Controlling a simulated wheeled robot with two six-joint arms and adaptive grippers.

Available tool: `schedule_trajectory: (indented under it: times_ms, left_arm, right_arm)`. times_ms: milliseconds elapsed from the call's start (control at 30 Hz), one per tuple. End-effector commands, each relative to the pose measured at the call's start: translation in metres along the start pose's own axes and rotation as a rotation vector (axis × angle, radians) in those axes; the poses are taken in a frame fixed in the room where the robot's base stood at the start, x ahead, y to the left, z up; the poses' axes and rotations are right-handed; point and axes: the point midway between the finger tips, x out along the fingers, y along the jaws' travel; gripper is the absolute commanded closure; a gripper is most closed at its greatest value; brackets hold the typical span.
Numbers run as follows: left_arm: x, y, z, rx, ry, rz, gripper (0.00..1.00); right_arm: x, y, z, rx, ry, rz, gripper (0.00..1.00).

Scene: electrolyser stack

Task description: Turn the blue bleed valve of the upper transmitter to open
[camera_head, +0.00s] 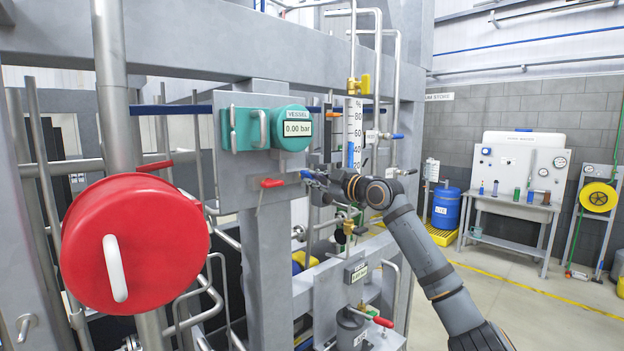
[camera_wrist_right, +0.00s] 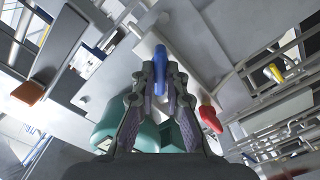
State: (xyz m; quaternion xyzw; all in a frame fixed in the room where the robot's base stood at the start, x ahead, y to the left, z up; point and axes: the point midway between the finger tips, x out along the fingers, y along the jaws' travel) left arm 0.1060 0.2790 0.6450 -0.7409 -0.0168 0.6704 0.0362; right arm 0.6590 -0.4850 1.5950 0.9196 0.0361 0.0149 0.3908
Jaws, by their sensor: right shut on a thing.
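The upper transmitter (camera_head: 293,112) is a teal housing labelled VESSEL with a display reading 0.00 bar, on a grey plate. Below it a red valve handle (camera_head: 271,183) points left and the blue bleed valve handle (camera_head: 307,174) is at the plate's right edge. My right gripper (camera_head: 318,178) reaches it from the right. In the right wrist view the gripper (camera_wrist_right: 162,85) is shut on the blue handle (camera_wrist_right: 160,62), which sticks out beyond the fingertips. The red handle (camera_wrist_right: 210,118) and teal housing (camera_wrist_right: 110,135) lie beside the fingers. My left gripper is not in view.
A big red round housing (camera_head: 130,243) stands close at the left. A level gauge (camera_head: 353,135) and pipes rise just behind my right gripper. A lower instrument (camera_head: 357,271) with a red handle (camera_head: 383,321) sits below. Open floor lies to the right.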

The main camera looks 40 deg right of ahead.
Motion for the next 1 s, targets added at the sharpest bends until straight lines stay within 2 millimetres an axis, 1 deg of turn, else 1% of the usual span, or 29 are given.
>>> schedule_trajectory:
  times_ms: [67,200,300,367,567,633,800,867,900,1000]
  left_arm:
    - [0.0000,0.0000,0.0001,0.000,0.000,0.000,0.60]
    - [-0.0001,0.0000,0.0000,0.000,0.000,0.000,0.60]
    - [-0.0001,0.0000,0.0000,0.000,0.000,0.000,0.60]
    - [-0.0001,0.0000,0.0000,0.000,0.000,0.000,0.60]
    - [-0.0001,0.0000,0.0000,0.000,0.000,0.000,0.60]
    - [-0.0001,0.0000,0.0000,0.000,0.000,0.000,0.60]
    - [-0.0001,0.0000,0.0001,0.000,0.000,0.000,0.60]
    - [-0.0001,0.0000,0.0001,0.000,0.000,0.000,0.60]
    - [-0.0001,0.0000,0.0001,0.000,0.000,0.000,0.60]
    - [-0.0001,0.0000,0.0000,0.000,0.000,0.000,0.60]
  right_arm:
    - [-0.0001,0.0005,-0.0006,-0.043,0.001,0.001,1.00]
    - [-0.0001,0.0006,-0.0007,-0.266,0.001,0.002,1.00]
    - [-0.0001,0.0007,-0.0007,-0.374,0.001,0.002,1.00]
    - [-0.0001,0.0007,-0.0007,-0.398,0.001,0.002,1.00]
    - [-0.0001,0.0008,-0.0008,-0.399,0.001,0.002,1.00]
    - [-0.0001,0.0008,-0.0008,-0.433,0.001,0.002,1.00]
    - [-0.0001,0.0009,-0.0010,-0.695,0.001,0.002,1.00]
    - [-0.0001,0.0010,-0.0010,-0.759,0.001,0.002,1.00]
    - [-0.0001,0.0010,-0.0010,-0.770,0.001,0.002,0.85]
    - [-0.0001,0.0009,-0.0009,-0.766,0.001,0.002,0.72]
